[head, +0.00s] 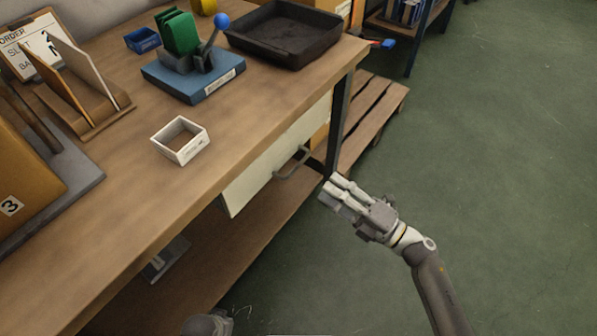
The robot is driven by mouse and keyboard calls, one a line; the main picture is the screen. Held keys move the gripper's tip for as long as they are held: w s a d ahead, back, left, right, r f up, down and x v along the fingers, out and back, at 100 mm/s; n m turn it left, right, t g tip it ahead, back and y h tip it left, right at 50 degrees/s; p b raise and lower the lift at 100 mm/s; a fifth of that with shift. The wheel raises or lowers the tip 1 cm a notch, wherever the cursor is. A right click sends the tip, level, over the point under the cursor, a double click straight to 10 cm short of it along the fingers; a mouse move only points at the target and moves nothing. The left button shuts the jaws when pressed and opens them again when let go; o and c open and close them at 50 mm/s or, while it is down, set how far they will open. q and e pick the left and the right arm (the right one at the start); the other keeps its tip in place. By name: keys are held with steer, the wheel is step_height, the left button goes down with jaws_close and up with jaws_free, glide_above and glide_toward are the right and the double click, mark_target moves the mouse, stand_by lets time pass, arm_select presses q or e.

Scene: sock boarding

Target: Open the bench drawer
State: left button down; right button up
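The bench drawer (265,168) is a pale cream front under the wooden bench top (235,135), and it looks shut. Its grey bar handle (293,164) sticks out from the front's right part. My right gripper (334,188) is in front of the drawer, a little right of and below the handle in the picture, apart from it. Its pale fingers point toward the bench and lie close together; whether there is a gap between them is unclear. A grey part at the bottom edge may be my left arm; no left fingers show.
On the bench stand a small white open box (180,140), a blue fixture (193,78) with green plates, a black tray (283,33) and a wooden rack (85,95). A bench leg (338,120) and a wooden pallet (373,115) lie beyond the handle. Green floor at right is clear.

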mark_target(299, 164)
steer(key=x, duration=1)
steer(key=shift+w+a+r, duration=0.1)
steer(key=shift+c, duration=0.2)
jaws_close()
